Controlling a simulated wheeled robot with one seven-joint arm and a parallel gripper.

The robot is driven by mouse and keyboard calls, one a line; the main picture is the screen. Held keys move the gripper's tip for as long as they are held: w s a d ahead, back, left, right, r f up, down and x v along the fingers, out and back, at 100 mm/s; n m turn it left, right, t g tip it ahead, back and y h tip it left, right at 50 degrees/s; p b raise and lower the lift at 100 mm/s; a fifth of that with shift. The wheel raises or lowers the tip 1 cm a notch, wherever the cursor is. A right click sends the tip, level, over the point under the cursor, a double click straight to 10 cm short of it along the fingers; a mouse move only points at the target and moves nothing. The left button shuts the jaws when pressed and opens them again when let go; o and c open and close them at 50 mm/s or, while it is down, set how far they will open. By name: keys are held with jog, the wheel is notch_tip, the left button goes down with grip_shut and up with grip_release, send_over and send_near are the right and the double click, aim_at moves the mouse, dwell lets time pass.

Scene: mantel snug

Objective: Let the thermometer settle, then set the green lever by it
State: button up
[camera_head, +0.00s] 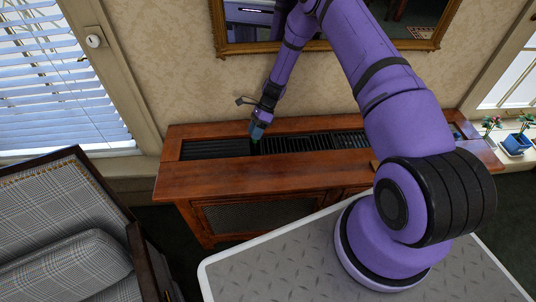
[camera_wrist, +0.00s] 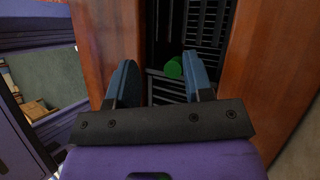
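The green lever (camera_wrist: 174,68) shows in the wrist view as a small round green knob above dark slats, close to the inner side of the right finger. A bit of green also shows in the head view (camera_head: 256,147) just below my fingertips. My gripper (camera_head: 257,133) points down at the slatted top of the wooden cabinet. In the wrist view its two blue-padded fingers (camera_wrist: 160,78) are apart, with a wide gap and nothing gripped. Whether the right finger touches the knob I cannot tell. No thermometer is clearly recognisable; a small round white dial-like thing (camera_head: 94,41) is on the window frame.
The wooden cabinet (camera_head: 225,180) has a raised rim around its dark grille (camera_head: 300,142). A gilt-framed mirror (camera_head: 340,47) hangs close behind my arm. A checked armchair (camera_head: 60,225) stands at the left. A blue plant pot (camera_head: 516,144) stands at the right.

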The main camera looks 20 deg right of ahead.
jog(key=s, duration=0.9)
jog(key=s+r, duration=0.1)
jog(key=s, duration=0.4)
jog(key=shift+s+a+r, duration=0.1)
jog(key=shift+s, duration=0.25)
jog(key=shift+c, duration=0.2)
